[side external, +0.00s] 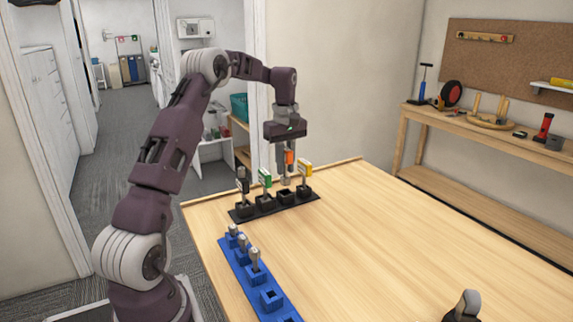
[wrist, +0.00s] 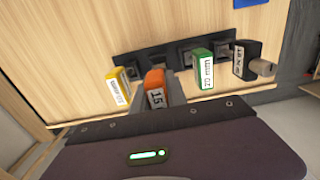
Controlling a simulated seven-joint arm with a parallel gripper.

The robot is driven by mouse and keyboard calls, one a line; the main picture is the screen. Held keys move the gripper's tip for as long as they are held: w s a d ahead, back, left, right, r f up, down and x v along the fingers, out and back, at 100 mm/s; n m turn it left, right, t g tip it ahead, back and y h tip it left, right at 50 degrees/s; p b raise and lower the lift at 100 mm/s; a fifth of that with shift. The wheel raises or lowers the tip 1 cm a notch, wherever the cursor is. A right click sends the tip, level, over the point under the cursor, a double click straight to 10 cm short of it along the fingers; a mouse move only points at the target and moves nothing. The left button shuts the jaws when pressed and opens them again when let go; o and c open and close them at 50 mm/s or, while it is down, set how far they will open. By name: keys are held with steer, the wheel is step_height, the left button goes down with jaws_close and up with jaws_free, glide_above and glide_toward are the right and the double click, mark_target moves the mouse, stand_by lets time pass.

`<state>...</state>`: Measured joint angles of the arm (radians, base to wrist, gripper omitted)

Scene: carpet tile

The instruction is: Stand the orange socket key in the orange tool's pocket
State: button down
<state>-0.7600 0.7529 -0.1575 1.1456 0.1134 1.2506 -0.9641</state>
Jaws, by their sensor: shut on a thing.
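The orange socket key (side external: 289,156) is held upright in my gripper (side external: 285,163); its metal shaft points down. In the wrist view the orange key (wrist: 155,88) shows a label reading 15. Its lower end appears just above an open pocket (side external: 285,194) in the black rack (side external: 240,217), between the green and yellow tools. Whether the tip has entered the pocket I cannot tell. A black tool (side external: 242,180), a green tool (side external: 265,178) and a yellow tool (side external: 305,168) stand in the other pockets. My fingertips are partly hidden by the key in the wrist view.
A blue rack (side external: 237,265) in front holds several grey-topped pieces and has open pockets. It shows at the top of the wrist view (wrist: 249,4). A dark-and-grey object (side external: 466,305) sits at the table's front right.

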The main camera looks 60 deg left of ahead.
mark_target(285, 177)
steer(key=shift+f, duration=2.7)
steer(key=c, duration=1.3)
jaws_free()
steer(key=shift+o, duration=0.2)
